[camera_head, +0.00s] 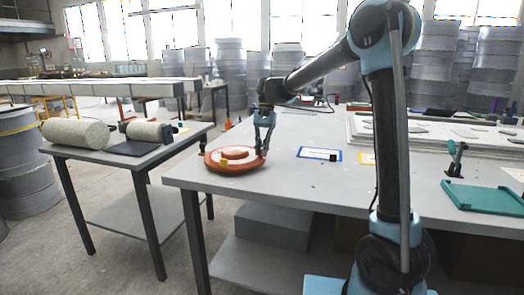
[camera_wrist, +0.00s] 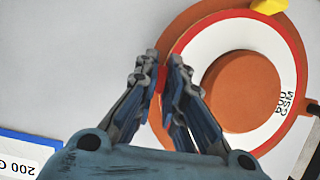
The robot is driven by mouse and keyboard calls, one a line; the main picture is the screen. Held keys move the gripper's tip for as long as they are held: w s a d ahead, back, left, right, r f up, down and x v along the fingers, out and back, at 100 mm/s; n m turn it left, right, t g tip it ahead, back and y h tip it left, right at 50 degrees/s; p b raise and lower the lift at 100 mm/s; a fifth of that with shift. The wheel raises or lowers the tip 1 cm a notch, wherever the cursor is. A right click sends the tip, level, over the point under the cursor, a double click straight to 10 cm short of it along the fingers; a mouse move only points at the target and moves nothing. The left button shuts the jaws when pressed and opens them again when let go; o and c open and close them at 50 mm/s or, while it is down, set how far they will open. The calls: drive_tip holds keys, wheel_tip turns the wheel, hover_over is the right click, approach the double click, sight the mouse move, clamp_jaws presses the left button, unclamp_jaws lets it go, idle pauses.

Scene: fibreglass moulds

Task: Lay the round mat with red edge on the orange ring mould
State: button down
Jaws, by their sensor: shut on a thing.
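The orange ring mould (camera_head: 213,166) lies near the left end of the grey table; its wide rim (camera_wrist: 200,14) and round centre (camera_wrist: 242,90) show in the wrist view. The round mat with red edge (camera_wrist: 205,50) is a white ring marked with GSM lettering. It lies over the mould, around the raised orange centre. My gripper (camera_head: 262,153) is at the right side of the mould. In the wrist view my gripper (camera_wrist: 164,62) is shut on the mat's red edge, its fingers partly hiding that edge. Whether the mat rests flat is hard to tell.
A blue-edged card (camera_head: 319,154) lies to the right on the table. A green tray (camera_head: 485,197) is farther right. A side table (camera_head: 100,150) with rolls stands left.

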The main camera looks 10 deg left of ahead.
drive_tip(key=c, duration=1.6)
unclamp_jaws()
drive_tip(key=v, duration=1.2)
